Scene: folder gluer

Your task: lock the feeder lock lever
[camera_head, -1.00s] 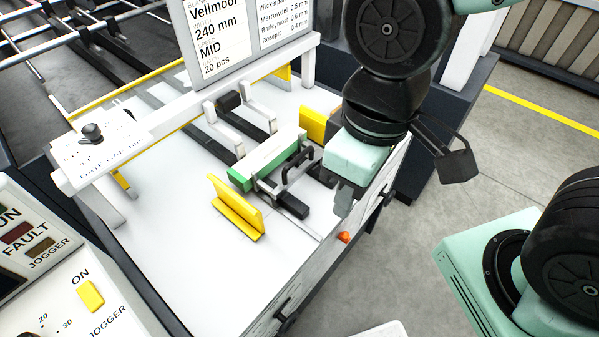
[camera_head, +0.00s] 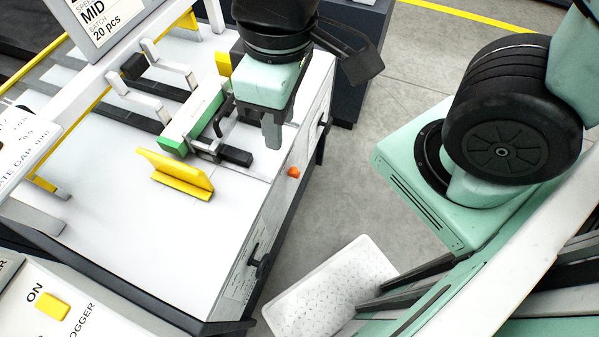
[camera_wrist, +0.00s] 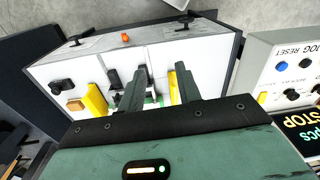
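An orange knob-like part (camera_head: 293,172) sits at the side edge of the white feeder table (camera_head: 110,215); it also shows in the wrist view (camera_wrist: 125,37). I cannot tell if it is the lock lever. A green and white block (camera_head: 192,118) with a black handle (camera_head: 222,117) lies on the table, beside my gripper. My gripper (camera_head: 272,135) hangs above the table's right edge, pointing down, just up and left of the orange part in the head view. In the wrist view its two fingers (camera_wrist: 161,72) are apart, with nothing held between them.
A yellow angled guide (camera_head: 178,175) stands on the table in front of the block. White rails and a yellow part (camera_head: 223,63) are behind. A control panel (camera_head: 60,300) is at lower left. A white patterned tray or step (camera_head: 330,290) is below right. Open floor lies right of the table.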

